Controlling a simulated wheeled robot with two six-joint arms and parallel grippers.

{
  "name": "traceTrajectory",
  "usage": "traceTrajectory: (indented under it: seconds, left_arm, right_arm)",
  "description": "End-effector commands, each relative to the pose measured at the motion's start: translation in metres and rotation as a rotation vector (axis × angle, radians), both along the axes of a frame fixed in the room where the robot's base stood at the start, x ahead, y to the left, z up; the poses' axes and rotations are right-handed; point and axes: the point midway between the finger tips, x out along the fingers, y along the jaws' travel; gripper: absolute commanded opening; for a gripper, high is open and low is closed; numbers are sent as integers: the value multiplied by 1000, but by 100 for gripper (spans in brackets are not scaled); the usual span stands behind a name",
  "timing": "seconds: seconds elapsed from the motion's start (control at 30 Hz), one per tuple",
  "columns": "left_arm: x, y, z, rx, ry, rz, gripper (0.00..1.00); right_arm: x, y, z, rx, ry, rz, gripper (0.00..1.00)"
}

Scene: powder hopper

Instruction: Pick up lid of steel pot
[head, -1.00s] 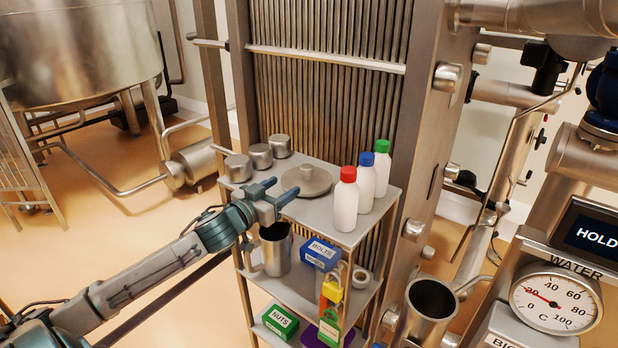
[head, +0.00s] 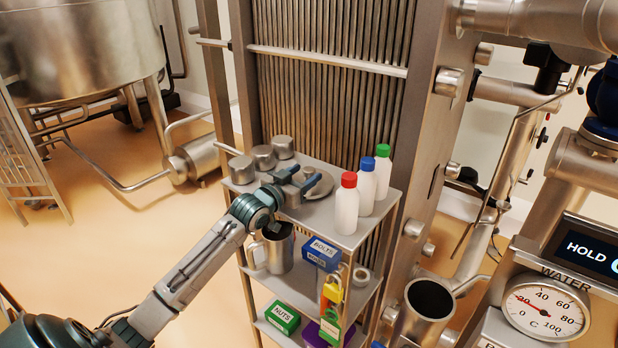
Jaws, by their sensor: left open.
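A round steel lid (head: 324,184) with a raised knob lies flat on the top shelf of the steel cart (head: 332,225), left of the white bottles. My left gripper (head: 300,179) is open and over the left part of the lid, its fingers close to the knob. The gripper hides part of the lid and most of the knob, so I cannot tell whether it touches them. A steel pot with a handle (head: 275,255) stands on the shelf below, partly under my wrist. My right gripper is not in view.
White bottles with red (head: 346,205), blue (head: 382,172) and green caps stand right of the lid. Small steel cylinders (head: 264,157) line the back left of the shelf. A blue bolts box (head: 322,253) is below. An open steel vessel (head: 428,300) stands at right.

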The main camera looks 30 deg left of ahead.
Motion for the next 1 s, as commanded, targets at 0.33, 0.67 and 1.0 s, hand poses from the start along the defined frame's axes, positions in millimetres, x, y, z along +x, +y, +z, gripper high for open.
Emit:
traceTrajectory:
  seconds: [0.33, 0.67, 1.0]
  left_arm:
    - [11, -1, -1, 1, 0, -1, 56]
    - [10, -1, -1, 1, 0, -1, 0]
    - [11, -1, 1, 1, -2, 0, 0]
  right_arm:
    - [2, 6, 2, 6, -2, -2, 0]
    - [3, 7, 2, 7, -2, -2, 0]
    - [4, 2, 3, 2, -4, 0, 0]
